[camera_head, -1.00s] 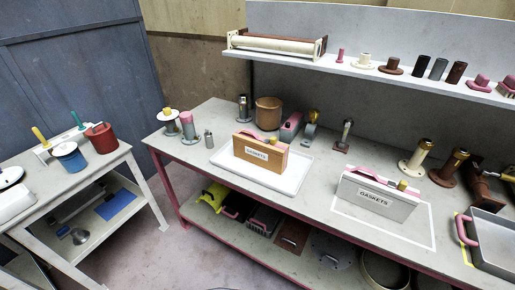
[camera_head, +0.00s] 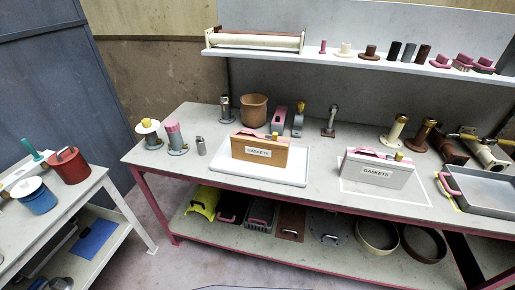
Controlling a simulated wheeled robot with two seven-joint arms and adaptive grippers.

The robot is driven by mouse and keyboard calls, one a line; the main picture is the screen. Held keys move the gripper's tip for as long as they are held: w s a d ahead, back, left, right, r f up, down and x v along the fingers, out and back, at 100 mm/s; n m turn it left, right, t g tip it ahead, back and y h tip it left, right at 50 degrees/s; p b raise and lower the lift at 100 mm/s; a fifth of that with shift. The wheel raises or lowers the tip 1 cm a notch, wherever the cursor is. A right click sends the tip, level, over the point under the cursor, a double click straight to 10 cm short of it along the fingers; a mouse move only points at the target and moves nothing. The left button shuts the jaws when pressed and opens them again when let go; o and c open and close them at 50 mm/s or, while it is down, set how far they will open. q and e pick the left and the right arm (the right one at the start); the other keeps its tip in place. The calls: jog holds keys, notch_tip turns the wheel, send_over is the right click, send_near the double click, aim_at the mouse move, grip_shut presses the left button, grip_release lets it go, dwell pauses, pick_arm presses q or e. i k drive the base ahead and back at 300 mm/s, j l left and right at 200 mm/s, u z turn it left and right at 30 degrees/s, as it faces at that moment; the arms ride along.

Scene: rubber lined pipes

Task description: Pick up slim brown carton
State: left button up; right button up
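A slim brown carton (camera_head: 259,152) labelled GASKETS stands upright on a white tray (camera_head: 290,178) on the workbench. Pink pieces and a small yellow knob show at its top. A similar grey carton (camera_head: 377,174), also labelled GASKETS, stands to its right inside a white outline on the bench. Neither of my grippers is in view.
The workbench (camera_head: 210,174) has a full lower shelf. Pipe fittings, a brown pot (camera_head: 254,110) and a small metal cylinder (camera_head: 201,146) stand around the tray. A grey metal pan (camera_head: 485,190) is at the right. A side table (camera_head: 85,199) with cans is at the left; floor shows between them.

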aim_at(246, 147)
jog(key=j+z, duration=0.2)
jog(key=j, duration=0.25)
jog(key=i+j+z, duration=0.1)
jog(key=i+j, duration=0.15)
jog(key=i+j+z, duration=0.1)
jog(key=i, duration=0.3)
